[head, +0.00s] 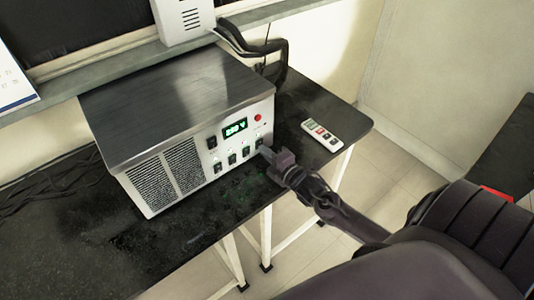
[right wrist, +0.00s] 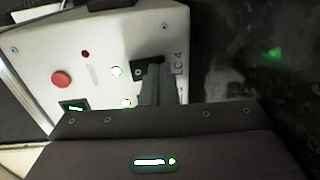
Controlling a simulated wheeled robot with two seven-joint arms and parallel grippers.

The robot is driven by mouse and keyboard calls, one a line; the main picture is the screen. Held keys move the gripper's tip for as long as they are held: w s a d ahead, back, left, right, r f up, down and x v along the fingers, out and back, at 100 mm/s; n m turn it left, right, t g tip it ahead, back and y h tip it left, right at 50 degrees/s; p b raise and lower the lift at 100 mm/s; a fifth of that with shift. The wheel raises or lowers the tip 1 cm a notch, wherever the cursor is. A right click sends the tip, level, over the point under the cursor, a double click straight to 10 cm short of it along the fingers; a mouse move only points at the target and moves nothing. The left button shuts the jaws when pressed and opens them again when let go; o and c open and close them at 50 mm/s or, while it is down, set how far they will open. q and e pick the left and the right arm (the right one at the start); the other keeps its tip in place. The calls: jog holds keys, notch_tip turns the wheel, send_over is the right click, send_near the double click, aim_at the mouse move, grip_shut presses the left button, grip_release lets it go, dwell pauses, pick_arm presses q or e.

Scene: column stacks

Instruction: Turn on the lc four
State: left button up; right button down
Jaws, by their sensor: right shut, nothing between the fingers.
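A metal-topped control box (head: 180,100) stands on the dark table, with a row of black rocker switches along the lower front panel. The LC 4 switch (head: 259,142) is the rightmost of that row; in the right wrist view the black switch (right wrist: 140,74) sits beside the printed label "LC 4". My right gripper (head: 266,152) is shut and empty, its fingertips at this switch. In the right wrist view the fingers (right wrist: 151,84) cover part of the switch, so its position and exact contact are unclear. My left gripper is in neither view.
The panel also has a green lit display (head: 235,128), a red button (head: 258,117) and small green lights. A white remote (head: 322,132) lies right of the box on the table (head: 120,240). Black cables and a pipe stand behind. The table's front edge is near my right arm.

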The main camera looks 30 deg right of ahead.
jog(key=s, duration=0.6)
jog(key=shift+s+d+r+b, duration=0.15)
jog(key=shift+d+r+b, duration=0.05)
jog(key=shift+b, duration=0.15)
jog(key=shift+s+d+r, duration=0.1)
jog(key=shift+s+r, duration=0.05)
jog(key=shift+s, duration=0.6)
